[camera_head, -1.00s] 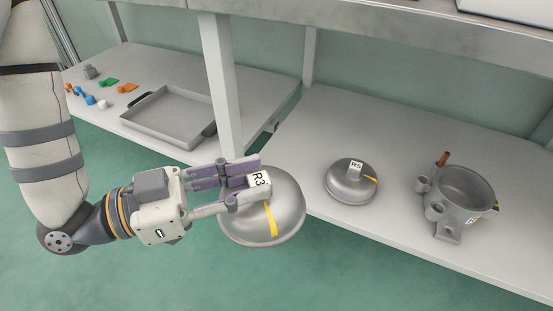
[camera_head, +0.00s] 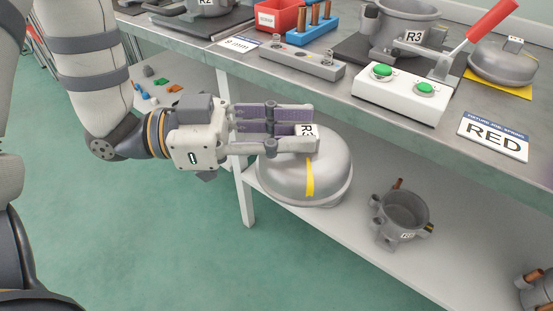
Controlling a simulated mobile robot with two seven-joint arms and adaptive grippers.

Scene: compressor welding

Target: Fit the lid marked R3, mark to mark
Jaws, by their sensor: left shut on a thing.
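The grey domed lid (camera_head: 330,170) marked R3 hangs in my left gripper (camera_head: 308,134), which is shut on the tagged block on its top. A yellow stripe runs down the lid's near side. The lid is in front of the workbench's edge, over the lower shelf. A grey compressor body (camera_head: 408,22) marked R3 stands on the bench top at the upper right, apart from the lid. Its top is partly cut off by the picture's edge, and I cannot see a yellow mark on it. My right gripper is not in view.
A white box (camera_head: 395,103) with green buttons and a red-handled lever (camera_head: 490,22) stand before the R3 body. Another lid (camera_head: 505,62) lies on a yellow mat. A RED sign (camera_head: 493,140) is nearby. The lower shelf (camera_head: 340,232) holds an open body (camera_head: 403,212).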

